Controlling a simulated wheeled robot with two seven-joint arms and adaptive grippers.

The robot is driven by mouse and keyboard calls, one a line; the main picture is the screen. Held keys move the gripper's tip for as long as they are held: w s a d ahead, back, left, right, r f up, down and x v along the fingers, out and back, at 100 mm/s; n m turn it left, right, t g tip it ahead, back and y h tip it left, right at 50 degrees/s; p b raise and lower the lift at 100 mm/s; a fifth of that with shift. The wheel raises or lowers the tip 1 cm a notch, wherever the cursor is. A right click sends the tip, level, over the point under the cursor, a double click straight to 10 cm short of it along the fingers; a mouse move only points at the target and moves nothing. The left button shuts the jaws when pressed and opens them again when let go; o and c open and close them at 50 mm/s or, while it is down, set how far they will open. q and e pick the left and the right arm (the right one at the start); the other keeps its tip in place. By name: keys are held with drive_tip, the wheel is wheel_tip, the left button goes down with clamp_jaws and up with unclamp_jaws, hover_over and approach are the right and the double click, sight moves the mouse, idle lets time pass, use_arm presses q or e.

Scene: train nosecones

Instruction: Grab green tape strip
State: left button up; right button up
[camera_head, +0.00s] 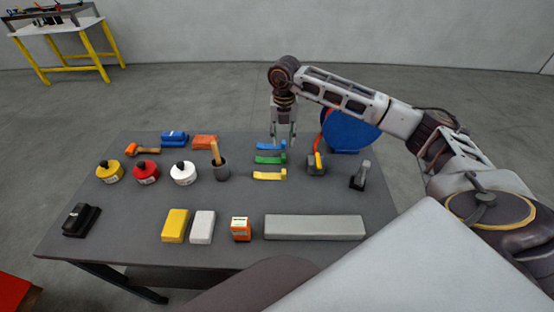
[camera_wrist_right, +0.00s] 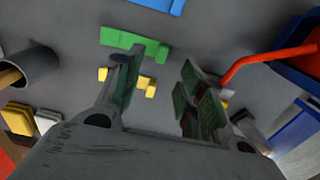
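The green tape strip (camera_head: 270,160) lies on the dark table, between the blue tape strip (camera_head: 270,146) behind it and the yellow tape strip (camera_head: 270,175) in front. My right gripper (camera_head: 284,147) points down over the blue and green strips, with its fingers apart and nothing between them. In the right wrist view the green strip (camera_wrist_right: 134,42) lies beyond the open fingers (camera_wrist_right: 162,75), slightly left of the gap. The yellow strip (camera_wrist_right: 128,80) is partly hidden behind the left finger there. My left gripper is not in view.
A tool with an orange-red handle (camera_head: 317,162) and a blue round object (camera_head: 349,130) stand right of the strips. A grey cup with a brush (camera_head: 221,171) and several bottles stand left. A long grey block (camera_head: 314,227) lies in front on the table (camera_head: 250,198).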

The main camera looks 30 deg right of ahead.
sight(284, 155)
wheel_tip(284, 155, down, 3)
drive_tip(key=shift+r, duration=0.1)
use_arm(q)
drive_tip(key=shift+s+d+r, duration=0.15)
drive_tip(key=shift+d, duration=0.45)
use_arm(e)
drive_tip(key=shift+f, duration=0.25)
drive_tip(key=shift+s+f+p, duration=0.1)
drive_tip(key=shift+f+p, duration=0.2)
drive_tip(key=shift+f, duration=0.3)
wheel_tip(284, 155, down, 4)
drive_tip(key=shift+s+d+r+p, duration=0.1)
drive_tip(key=shift+r+p, duration=0.15)
drive_tip(key=shift+p, duration=0.1)
drive_tip(key=shift+f, duration=0.25)
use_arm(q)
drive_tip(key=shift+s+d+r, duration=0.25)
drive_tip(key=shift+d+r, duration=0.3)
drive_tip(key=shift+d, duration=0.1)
